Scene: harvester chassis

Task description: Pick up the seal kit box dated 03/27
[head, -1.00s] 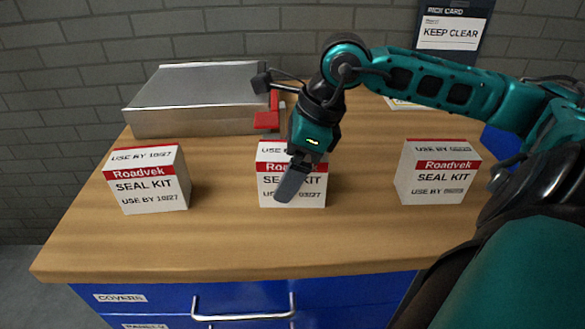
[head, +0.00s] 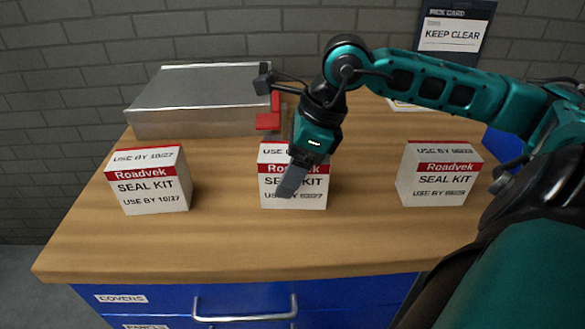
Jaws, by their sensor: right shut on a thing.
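Three white seal kit boxes with red Roadvek bands stand in a row on the wooden bench. The middle box (head: 308,198) shows a use-by date that reads like 03/27, partly covered by my right gripper. The left box (head: 150,182) reads USE BY 10/27. The right box (head: 438,176) has a date too blurred to read surely. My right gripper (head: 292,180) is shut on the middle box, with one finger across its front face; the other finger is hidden. The box appears to rest on the bench. My left gripper is not in view.
A grey metal case (head: 200,100) with a red latch (head: 268,121) lies behind the boxes. The wooden bench top (head: 240,245) is clear in front, above blue drawers (head: 340,297). A KEEP CLEAR card (head: 452,36) hangs on the back wall.

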